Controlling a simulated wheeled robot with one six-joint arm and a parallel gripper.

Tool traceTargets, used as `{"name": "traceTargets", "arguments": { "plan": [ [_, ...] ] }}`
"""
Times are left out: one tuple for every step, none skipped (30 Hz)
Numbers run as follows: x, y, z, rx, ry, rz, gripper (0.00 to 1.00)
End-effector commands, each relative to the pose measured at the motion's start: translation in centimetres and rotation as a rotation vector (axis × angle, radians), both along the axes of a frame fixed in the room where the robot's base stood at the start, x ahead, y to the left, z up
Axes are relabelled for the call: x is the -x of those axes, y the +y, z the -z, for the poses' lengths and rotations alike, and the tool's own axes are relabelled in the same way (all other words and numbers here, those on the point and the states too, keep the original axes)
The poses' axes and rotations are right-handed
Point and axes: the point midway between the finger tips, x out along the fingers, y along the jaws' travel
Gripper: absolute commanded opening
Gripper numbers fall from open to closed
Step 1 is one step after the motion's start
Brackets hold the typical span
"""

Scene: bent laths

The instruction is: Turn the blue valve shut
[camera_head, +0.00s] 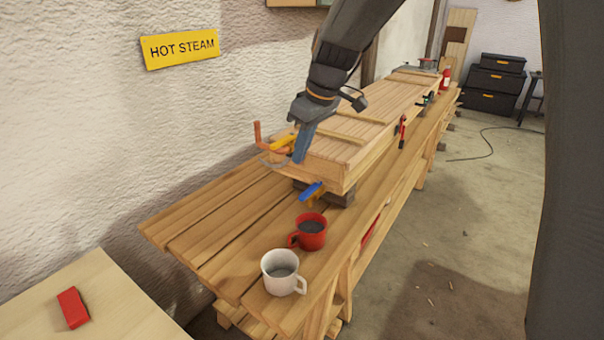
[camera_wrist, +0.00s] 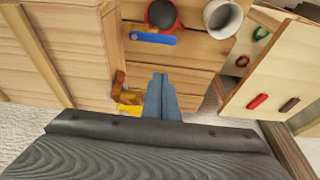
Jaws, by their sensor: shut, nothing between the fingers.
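The blue valve (camera_head: 312,190) sits low at the near end of the long wooden box, with a straight blue lever and a small brass-coloured body. In the wrist view its blue lever (camera_wrist: 153,38) lies crosswise, pointing away from the box end. A yellow lever (camera_head: 283,143) beside copper-coloured pipe is at the same box end, nearer the wall; it also shows in the wrist view (camera_wrist: 130,110). My gripper (camera_head: 299,160) is shut and empty, pointing down by the box end, between the two levers and apart from the blue one. Its fingertips (camera_wrist: 160,76) partly hide what lies below.
The wooden box (camera_head: 350,135) rests on a slatted bench (camera_head: 205,235). A red mug (camera_head: 311,232) stands close in front of the blue valve, with a white mug (camera_head: 281,272) nearer. A yellow HOT STEAM sign (camera_head: 180,48) hangs on the wall. The bench's left near part is clear.

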Motion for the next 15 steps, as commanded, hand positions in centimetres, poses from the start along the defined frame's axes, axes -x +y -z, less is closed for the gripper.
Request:
{"name": "traceTargets", "arguments": {
  "plan": [
    [-0.3, 0.4, -0.2, -0.003, -0.005, -0.015, 0.0],
    [-0.5, 0.5, -0.1, -0.004, -0.007, -0.02, 0.0],
    [-0.6, 0.7, 0.2, -0.004, -0.007, -0.024, 0.0],
    [-0.6, 0.7, 0.5, -0.003, -0.006, -0.026, 0.0],
    [-0.7, 0.8, 0.9, -0.003, -0.006, -0.024, 0.0],
    [-0.8, 0.9, 1.5, -0.002, -0.005, -0.023, 0.0],
    [-0.8, 1.0, 2.0, -0.002, -0.004, -0.023, 0.0],
    [-0.9, 1.2, 2.5, -0.002, -0.004, -0.023, 0.0],
    [-1.1, 1.4, 3.2, -0.002, -0.003, -0.022, 0.0],
    [-1.2, 1.5, 3.8, -0.003, -0.003, -0.022, 0.0],
    [-1.3, 1.7, 4.3, -0.002, -0.003, -0.022, 0.0],
    [-1.4, 1.9, 5.1, -0.002, -0.003, -0.023, 0.0],
    [-1.6, 2.0, 5.6, -0.002, -0.004, -0.021, 0.0],
    [-1.7, 2.1, 6.1, -0.002, -0.003, -0.021, 0.0],
    [-1.8, 2.3, 6.8, -0.002, -0.004, -0.02, 0.0]
  ]
}}
